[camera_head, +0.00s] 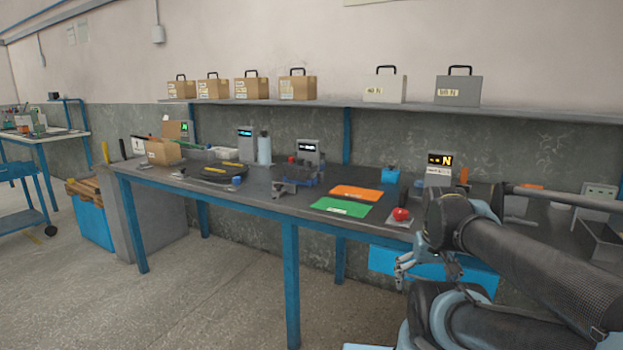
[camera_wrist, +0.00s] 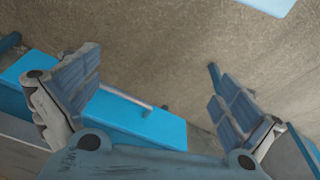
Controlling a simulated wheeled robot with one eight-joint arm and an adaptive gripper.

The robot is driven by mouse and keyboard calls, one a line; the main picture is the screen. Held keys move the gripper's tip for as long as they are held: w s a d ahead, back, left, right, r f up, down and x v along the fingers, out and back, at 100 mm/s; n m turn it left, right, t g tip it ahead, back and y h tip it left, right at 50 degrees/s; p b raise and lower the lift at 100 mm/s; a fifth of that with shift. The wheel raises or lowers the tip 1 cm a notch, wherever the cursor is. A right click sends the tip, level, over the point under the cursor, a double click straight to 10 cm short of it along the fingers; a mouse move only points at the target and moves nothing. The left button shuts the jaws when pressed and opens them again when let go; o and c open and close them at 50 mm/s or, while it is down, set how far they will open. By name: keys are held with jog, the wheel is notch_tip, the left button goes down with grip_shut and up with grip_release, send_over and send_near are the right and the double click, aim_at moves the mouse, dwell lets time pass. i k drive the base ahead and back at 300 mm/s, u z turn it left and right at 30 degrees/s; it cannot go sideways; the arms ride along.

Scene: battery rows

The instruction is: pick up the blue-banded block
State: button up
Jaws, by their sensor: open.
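I cannot make out a block with a clear blue band in either view. A small blue block (camera_head: 390,175) stands on the workbench behind the orange mat, too small to show whether it has a band. A smaller blue item (camera_head: 237,181) lies near the bench's front edge at left. My gripper (camera_head: 405,268) hangs in front of the bench, below its top, at the right. In the wrist view my gripper (camera_wrist: 160,80) is open, with its padded fingers wide apart and nothing between them; floor and a blue surface show beyond.
The long grey workbench (camera_head: 262,196) carries an orange mat (camera_head: 356,193), a green mat (camera_head: 340,207), a red round thing (camera_head: 401,214) on a plate and several devices with displays. A wall shelf (camera_head: 330,104) holds several cases. A blue bin (camera_head: 91,220) stands at left. Floor in front is clear.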

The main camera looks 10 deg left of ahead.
aim_at(297, 173)
jog(key=k, duration=1.05)
jog(key=u, duration=0.7)
jog(key=i, duration=1.45)
jog(key=z, duration=0.15)
